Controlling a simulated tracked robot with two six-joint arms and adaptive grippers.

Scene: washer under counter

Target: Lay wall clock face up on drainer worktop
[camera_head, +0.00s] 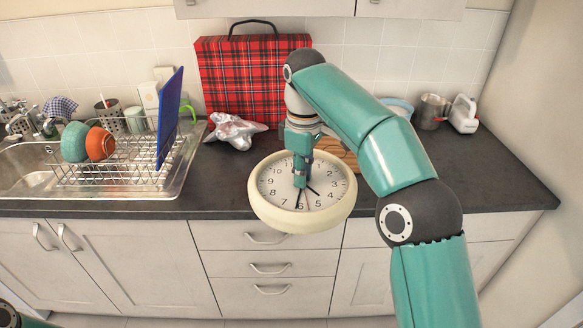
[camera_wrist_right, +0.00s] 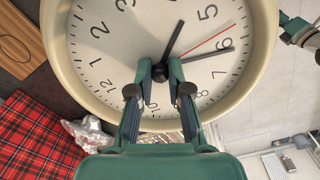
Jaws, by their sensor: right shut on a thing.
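The wall clock (camera_head: 327,210) is round with a cream rim, white face and black hands. My right gripper (camera_head: 300,184) points down at the middle of its face and is shut there, with its fingertips around the hub. In the right wrist view the clock (camera_wrist_right: 100,60) fills the upper part, face towards the camera, with the fingertips (camera_wrist_right: 160,78) at the hub. The clock is face up, overlapping the worktop's front edge in view. The dark worktop (camera_head: 225,185) spreads behind it; any gap beneath is hidden. My left gripper is not in view.
A sink drainer with a wire rack (camera_head: 110,180), bowls and a blue board (camera_head: 169,118) is at left. A crumpled silver bag (camera_head: 233,132) and tartan case (camera_head: 255,80) stand behind. A wooden board (camera_head: 340,152) is partly hidden by the clock.

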